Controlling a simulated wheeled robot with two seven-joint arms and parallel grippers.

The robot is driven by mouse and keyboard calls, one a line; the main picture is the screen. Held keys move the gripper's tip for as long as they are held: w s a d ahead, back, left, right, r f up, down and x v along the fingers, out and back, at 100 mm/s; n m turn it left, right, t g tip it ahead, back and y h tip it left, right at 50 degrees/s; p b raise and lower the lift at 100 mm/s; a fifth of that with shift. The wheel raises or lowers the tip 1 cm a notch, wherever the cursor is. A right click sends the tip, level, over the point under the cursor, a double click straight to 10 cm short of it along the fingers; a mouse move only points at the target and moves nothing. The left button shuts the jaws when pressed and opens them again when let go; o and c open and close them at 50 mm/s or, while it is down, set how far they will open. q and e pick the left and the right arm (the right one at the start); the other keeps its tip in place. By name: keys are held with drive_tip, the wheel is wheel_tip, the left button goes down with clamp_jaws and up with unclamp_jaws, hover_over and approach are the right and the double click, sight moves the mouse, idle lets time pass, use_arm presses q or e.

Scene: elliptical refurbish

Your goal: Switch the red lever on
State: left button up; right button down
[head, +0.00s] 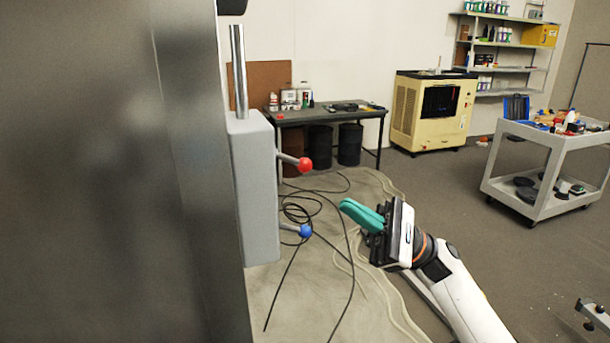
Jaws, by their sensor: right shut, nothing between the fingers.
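The red lever (304,164) is a short metal rod with a red ball knob. It sticks out to the right from the side of a grey box (251,190). A similar lever with a blue knob (305,231) sits below it on the same box. My right gripper (346,208) has teal fingers, shut and empty. Its fingertips point left, to the right of the two knobs and between them in height, apart from both in the picture. My left gripper is not in view.
A large dark metal panel (110,180) fills the left side. Black cables (300,210) lie on the floor behind the levers. A dark table (330,114), a yellow machine (432,112) and a grey cart (545,165) stand farther back. Open floor lies between them.

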sight(291, 161)
drive_tip(key=p+x, duration=0.5)
drive_tip(key=x, duration=0.5)
drive_tip(key=shift+w+d, duration=0.1)
idle(0.5)
drive_tip(key=shift+d+h+b, duration=0.15)
drive_tip(key=shift+h+b, duration=0.15)
drive_tip(key=shift+b, duration=0.05)
